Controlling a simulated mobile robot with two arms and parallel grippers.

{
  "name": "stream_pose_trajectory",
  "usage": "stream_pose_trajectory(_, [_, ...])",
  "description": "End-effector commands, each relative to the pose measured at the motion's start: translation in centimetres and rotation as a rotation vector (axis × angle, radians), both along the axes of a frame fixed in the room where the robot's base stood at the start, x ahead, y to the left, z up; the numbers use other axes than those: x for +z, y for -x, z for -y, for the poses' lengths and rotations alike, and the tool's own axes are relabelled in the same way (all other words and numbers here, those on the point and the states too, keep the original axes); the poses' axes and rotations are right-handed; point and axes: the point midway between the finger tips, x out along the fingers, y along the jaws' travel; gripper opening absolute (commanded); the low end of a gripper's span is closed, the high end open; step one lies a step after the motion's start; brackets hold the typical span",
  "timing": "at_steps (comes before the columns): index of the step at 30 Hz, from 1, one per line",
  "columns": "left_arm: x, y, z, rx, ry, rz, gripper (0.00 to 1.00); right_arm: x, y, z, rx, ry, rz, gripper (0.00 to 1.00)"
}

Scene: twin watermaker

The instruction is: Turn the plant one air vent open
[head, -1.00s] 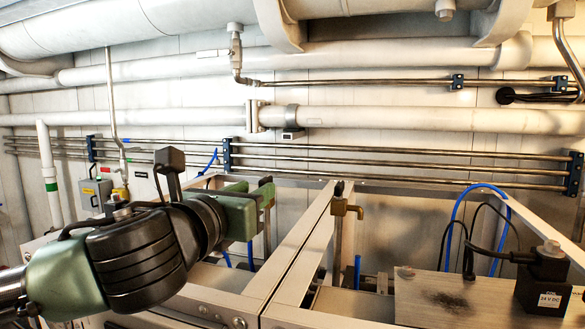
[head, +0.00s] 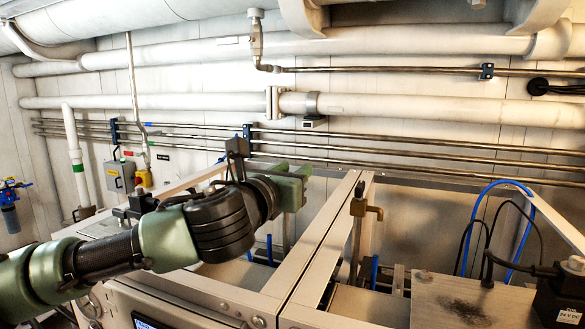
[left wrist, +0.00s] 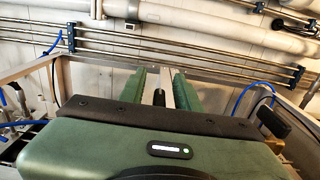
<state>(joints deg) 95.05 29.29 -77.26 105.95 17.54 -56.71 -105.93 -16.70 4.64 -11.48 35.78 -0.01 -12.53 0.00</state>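A brass-coloured fitting with a side lever and a dark top, which looks like the air vent (head: 358,208), stands upright beside the pale frame beam in the head view. My left gripper (head: 300,183) is left of it, raised and apart from it in the picture. In the left wrist view its two green fingers (left wrist: 158,88) stand apart with a gap between them. A small dark upright piece shows in that gap; I cannot tell whether it is the vent's top. Nothing is seen held. My right gripper is not in view.
Pale frame beams (head: 310,255) run under and beside my left arm. A metal plate (head: 450,300), blue hoses (head: 520,230) and a black 24 V DC box (head: 560,295) are at the right. Pipes (head: 400,108) line the back wall. A grey switch box (head: 119,177) hangs at left.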

Motion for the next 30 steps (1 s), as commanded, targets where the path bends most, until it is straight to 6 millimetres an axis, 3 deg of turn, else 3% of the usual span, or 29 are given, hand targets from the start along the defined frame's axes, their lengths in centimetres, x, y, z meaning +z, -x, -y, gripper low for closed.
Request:
stream_pose_trajectory(3, [0.0,0.0,0.0,0.0,0.0,0.0,0.33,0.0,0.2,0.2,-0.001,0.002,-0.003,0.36])
stream_pose_trajectory(7, [0.0,0.0,0.0,0.0,0.0,0.0,0.0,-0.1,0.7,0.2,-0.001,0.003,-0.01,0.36])
stream_pose_trajectory(20, [-0.1,0.0,0.0,0.042,-0.001,0.0,0.0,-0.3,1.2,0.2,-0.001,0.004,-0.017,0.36])
stream_pose_trajectory(30, [-0.1,-0.2,-0.5,0.27,-0.001,0.001,0.0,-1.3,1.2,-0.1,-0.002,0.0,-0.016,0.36])
